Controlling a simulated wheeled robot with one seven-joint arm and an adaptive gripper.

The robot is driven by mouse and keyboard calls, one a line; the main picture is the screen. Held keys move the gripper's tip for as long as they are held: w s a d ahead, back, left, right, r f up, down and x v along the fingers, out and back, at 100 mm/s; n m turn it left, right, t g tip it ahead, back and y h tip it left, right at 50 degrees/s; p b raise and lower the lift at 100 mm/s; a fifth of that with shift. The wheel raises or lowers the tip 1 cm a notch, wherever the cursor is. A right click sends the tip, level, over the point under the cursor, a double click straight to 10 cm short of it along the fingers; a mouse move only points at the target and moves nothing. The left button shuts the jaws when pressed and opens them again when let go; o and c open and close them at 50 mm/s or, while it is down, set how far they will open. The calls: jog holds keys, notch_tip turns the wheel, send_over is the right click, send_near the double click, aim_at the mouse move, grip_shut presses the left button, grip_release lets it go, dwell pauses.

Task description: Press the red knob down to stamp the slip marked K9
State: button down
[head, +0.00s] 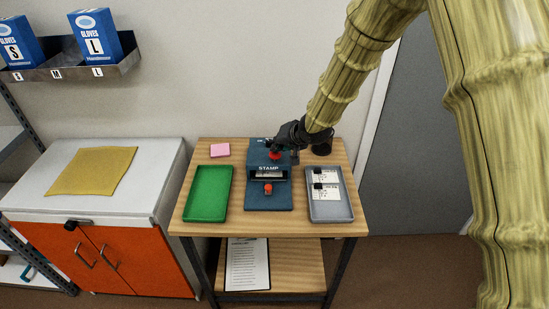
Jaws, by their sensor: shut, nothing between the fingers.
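The blue stamp machine (255,200) stands on the wooden table, with the word STAMP on its front. Its red knob (275,156) is on top, partly hidden by my gripper. My gripper (272,149) is shut and empty, with its fingertips right at or just above the knob; I cannot tell if they touch. A dark slot with something pale in it (267,174) shows under the word. A small red part (268,189) sits in front of the slot. Two white slips (325,193) with black pieces lie in the grey tray; their marks are too small to read.
The grey tray (335,215) is right of the machine. An empty green tray (208,195) is left of it, with a pink pad (220,150) behind. A black round object (322,148) stands behind the grey tray. A white-topped cabinet (150,170) is at left.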

jog(key=shift+f+b, duration=0.3)
jog(key=shift+f, duration=0.45)
dwell(0.8)
jog(key=shift+r+p, duration=1.7)
jog(key=shift+r, duration=0.35)
notch_tip(320, 180, up, 6)
jog(key=p, duration=0.4)
jog(key=shift+p, duration=0.3)
